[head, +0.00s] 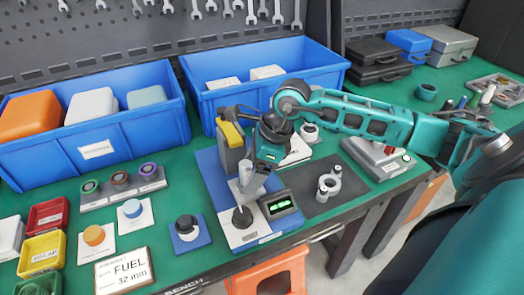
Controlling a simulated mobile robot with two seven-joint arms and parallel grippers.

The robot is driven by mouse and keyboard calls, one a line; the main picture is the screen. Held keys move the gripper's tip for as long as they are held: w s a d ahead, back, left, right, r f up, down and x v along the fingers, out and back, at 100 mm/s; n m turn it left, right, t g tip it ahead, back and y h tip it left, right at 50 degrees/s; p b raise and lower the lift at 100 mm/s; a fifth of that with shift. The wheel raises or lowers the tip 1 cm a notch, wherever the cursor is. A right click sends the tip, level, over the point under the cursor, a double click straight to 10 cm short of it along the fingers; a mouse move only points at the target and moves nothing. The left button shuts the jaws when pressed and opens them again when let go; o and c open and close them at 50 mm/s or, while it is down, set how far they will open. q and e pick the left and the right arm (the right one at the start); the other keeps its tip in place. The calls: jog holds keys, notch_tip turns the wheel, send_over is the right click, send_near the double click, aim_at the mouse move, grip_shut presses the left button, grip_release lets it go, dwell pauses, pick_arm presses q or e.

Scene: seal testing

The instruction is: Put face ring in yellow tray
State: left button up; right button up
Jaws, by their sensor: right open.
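The yellow tray (42,255) stands at the lower left of the bench, between a red tray and a green tray, with a label on its front. I cannot tell for certain which part is the face ring. The gripper and arm hide part of the station; contact is unclear. My left gripper is not in view.
A rack of coloured rings (122,186) and orange (94,236) and blue (132,209) round parts on cards lie between the trays and the station. Blue bins (178,115) stand behind. A dark mat (318,203) holds grey parts. An orange stool (268,276) stands below.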

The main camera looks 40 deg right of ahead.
aim_at(246, 163)
jog(key=shift+x, duration=1.35)
jog(key=c, duration=1.2)
jog(key=shift+o, duration=0.2)
jog(key=shift+r+p, duration=1.7)
jog(key=shift+r, duration=3.5)
